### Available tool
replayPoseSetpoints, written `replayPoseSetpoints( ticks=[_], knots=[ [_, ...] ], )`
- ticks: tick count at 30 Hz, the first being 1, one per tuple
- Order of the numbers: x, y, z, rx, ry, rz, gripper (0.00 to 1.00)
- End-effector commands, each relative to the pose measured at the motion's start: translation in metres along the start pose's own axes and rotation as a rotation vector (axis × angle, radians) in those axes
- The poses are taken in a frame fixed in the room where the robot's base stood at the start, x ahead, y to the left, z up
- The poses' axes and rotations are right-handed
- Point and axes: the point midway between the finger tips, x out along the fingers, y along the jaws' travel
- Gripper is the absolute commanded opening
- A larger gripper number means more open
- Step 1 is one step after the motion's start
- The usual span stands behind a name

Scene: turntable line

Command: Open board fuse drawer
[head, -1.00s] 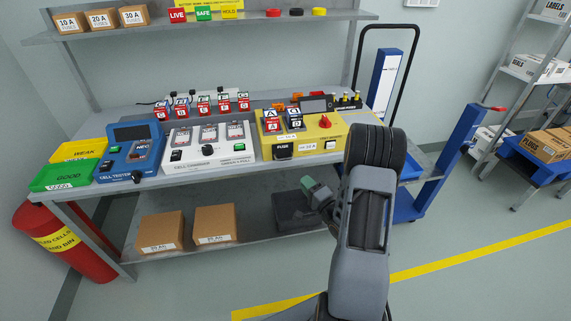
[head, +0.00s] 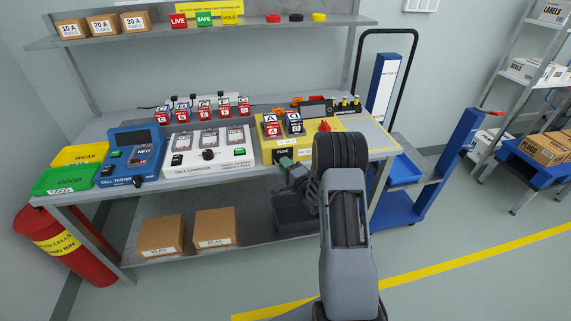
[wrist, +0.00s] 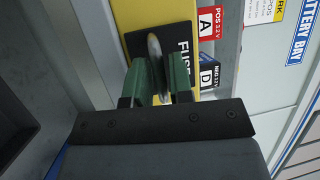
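The fuse drawer (head: 282,153) has a black front marked FUSE and sits low at the left of the yellow board's (head: 342,126) front. In the wrist view its black front (wrist: 180,36) carries a grey metal handle (wrist: 154,47) and looks shut. My gripper (head: 291,164) is at the drawer front; the wrist view shows its green fingers (wrist: 159,82) on both sides of the handle. The fingers are apart, with the handle between them; I see no clear grip on it. My arm hides the right part of the board's front.
The white cell charger (head: 210,150) stands left of the board, and the blue cell tester (head: 133,165) beyond it. Cells marked A and D (head: 271,127) stand on the board. The bench's lower shelf holds cardboard boxes (head: 215,228). A blue trolley (head: 440,170) stands at the right.

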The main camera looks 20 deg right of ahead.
Motion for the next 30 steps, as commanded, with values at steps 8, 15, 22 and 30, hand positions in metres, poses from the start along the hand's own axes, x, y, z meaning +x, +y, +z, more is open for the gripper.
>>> replayPoseSetpoints(
  ticks=[8,15,22,30],
  knots=[
    [0.005,0.0003,-0.0001,0.001,0.001,0.001,0.21],
    [0.0047,0.0003,-0.0001,0.0,0.001,0.001,0.1],
    [0.0048,-0.0002,-0.0001,0.0,0.0,0.0,0.0],
    [0.0049,-0.0004,0.0002,0.0,0.0,-0.002,0.0]
  ],
)
